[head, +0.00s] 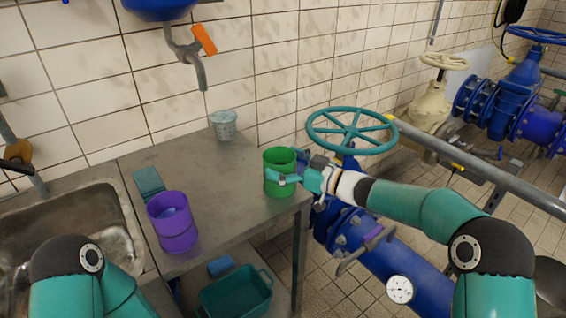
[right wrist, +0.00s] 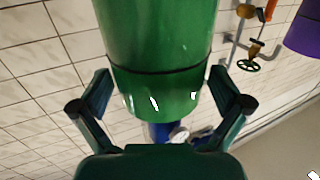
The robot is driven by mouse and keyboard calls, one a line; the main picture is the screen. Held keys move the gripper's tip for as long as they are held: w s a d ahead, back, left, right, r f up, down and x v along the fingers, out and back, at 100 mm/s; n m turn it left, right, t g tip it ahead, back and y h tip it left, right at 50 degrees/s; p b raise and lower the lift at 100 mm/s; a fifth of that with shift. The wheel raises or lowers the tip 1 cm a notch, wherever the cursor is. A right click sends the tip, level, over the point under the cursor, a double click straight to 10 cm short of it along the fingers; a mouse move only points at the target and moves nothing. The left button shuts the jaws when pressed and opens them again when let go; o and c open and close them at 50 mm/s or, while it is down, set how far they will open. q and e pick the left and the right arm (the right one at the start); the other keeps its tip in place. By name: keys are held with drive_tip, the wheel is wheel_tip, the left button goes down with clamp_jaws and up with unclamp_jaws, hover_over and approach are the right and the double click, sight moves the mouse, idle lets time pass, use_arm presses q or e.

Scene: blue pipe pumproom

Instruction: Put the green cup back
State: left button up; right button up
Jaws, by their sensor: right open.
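The green cup (head: 279,172) is upright at the right end of the grey metal counter (head: 215,185) and looks to be standing on it. My right gripper (head: 285,177) reaches it from the right with its jaws open. In the right wrist view the green cup (right wrist: 160,60) lies between the spread fingers (right wrist: 160,98), with visible gaps on both sides. My left arm shows at the bottom left, but its gripper is out of view.
A purple cup (head: 172,222) and a teal cloth or pad (head: 148,183) are beside the sink (head: 60,225). A pale grey cup (head: 224,125) stands by the wall. A teal handwheel (head: 352,131) on blue pipework is close to my right forearm. A teal basin (head: 236,293) sits below the counter.

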drive_tip(key=shift+r, duration=0.1)
